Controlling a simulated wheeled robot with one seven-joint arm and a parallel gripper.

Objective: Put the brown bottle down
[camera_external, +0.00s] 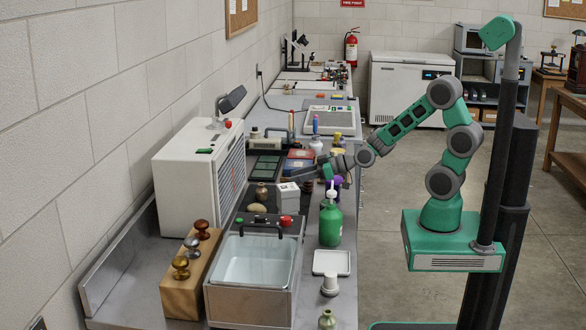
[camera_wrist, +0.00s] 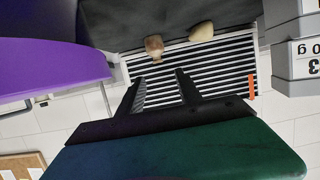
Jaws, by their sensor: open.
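The small brown bottle (camera_external: 262,192) stands on a dark mat on the bench, beside a tan stone (camera_external: 257,208). In the wrist view the bottle (camera_wrist: 154,47) shows beyond the fingertips, clear of them, with the stone (camera_wrist: 201,31) close by. My gripper (camera_external: 296,178) is above the bench, to the right of the bottle, its fingers pointing toward it. In the wrist view my gripper (camera_wrist: 160,78) has its two fingers apart with nothing between them.
A white block with printed figures (camera_wrist: 306,52) stands near the gripper; it also shows in the external view (camera_external: 289,195). A purple thing (camera_wrist: 50,68) is close at left in the wrist view. A green bottle (camera_external: 331,224), white basin (camera_external: 254,262) and louvred white cabinet (camera_external: 190,170) are nearby.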

